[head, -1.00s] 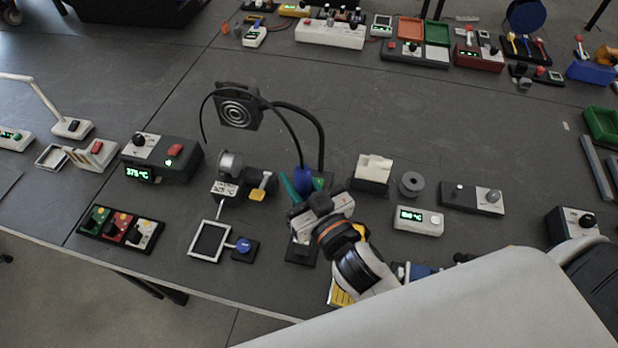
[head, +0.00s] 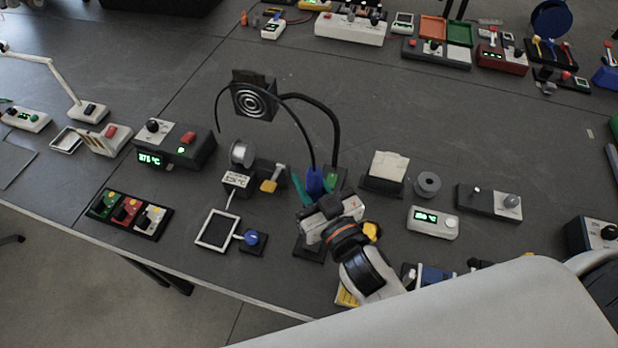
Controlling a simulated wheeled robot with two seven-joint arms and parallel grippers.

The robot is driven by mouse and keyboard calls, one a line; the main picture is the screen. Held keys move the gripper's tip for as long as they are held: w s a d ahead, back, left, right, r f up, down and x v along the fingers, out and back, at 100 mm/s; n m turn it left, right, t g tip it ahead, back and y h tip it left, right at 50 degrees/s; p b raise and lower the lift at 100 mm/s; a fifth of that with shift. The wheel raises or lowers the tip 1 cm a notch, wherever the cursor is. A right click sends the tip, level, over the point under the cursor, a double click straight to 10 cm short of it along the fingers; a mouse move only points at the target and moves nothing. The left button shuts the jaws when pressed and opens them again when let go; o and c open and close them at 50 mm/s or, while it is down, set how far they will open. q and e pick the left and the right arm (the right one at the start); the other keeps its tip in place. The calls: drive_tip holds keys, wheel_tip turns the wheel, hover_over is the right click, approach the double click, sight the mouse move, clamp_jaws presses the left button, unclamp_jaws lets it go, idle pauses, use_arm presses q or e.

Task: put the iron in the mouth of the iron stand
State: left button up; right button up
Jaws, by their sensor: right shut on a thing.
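The iron (head: 315,182) shows as a blue handle with a black cable arching up from its top. My right gripper (head: 325,212) is at the handle, shut on it. The wrist hides the iron's lower part and tip. Teal and green pieces show on either side of the blue handle; I cannot tell what they belong to. A black base (head: 308,252), possibly the iron stand's, shows under the gripper. Its mouth is hidden, so I cannot tell whether the tip is inside or apart from it. My left gripper is not in view.
A spool holder (head: 240,180) and a blue-button device (head: 253,240) stand to the left. A heater station (head: 180,142) is farther left. A white card holder (head: 388,170), a grey ring (head: 427,184) and a display box (head: 432,222) stand to the right. The table behind is mostly clear.

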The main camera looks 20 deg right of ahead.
drive_tip(key=shift+f+b, duration=0.65)
drive_tip(key=shift+f, duration=0.65)
use_arm(q)
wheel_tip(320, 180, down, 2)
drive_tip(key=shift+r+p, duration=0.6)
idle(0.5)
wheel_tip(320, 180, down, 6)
drive_tip(key=b, duration=0.6)
use_arm(e)
drive_tip(key=shift+f, duration=4.15)
drive_tip(key=o, duration=1)
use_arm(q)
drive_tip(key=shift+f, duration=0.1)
use_arm(e)
drive_tip(key=shift+s, duration=0.15)
